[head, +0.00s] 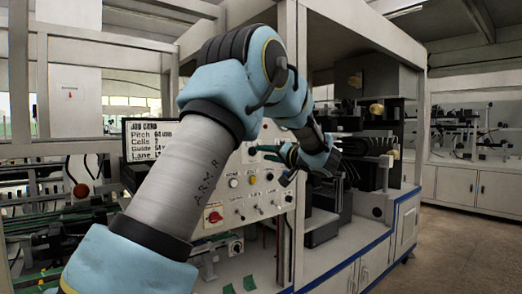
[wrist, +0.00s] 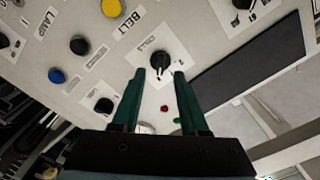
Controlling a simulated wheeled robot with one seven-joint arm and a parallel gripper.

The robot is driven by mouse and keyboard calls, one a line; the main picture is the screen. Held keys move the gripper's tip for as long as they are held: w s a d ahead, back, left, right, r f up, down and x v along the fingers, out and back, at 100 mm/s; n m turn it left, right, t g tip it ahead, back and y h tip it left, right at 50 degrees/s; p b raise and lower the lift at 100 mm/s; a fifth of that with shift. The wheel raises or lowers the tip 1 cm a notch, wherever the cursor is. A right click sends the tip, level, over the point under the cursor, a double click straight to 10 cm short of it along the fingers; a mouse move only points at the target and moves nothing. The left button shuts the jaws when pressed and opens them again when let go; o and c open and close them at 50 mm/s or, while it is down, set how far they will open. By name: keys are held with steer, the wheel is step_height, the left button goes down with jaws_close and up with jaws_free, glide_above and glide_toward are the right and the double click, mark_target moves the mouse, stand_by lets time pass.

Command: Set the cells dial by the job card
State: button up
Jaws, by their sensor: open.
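The cells dial (wrist: 158,60) is a round black knob on a white label on the pale control panel in the wrist view. The small label text seems to read "CELLS". My gripper (wrist: 159,75) is open, its two green fingers pointing at the dial, one tip on each side of its lower edge. I cannot tell whether they touch it. In the head view my gripper (head: 272,153) is in front of the panel, and I cannot pick out the dial there. The job card (head: 141,139) lists Pitch, Cells, Guide and Lane; my arm hides most of the values.
The panel (head: 249,208) also carries a red rotary switch (head: 214,217) and several buttons and knobs. In the wrist view a yellow button (wrist: 112,7), a blue button (wrist: 57,75) and a black knob (wrist: 104,105) are near the dial. A dark flat screen-like plate (wrist: 250,70) lies to its right.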

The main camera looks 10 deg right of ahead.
mark_target(256, 152)
steer(key=shift+x, duration=1.65)
steer(key=shift+s, duration=0.1)
jaws_close()
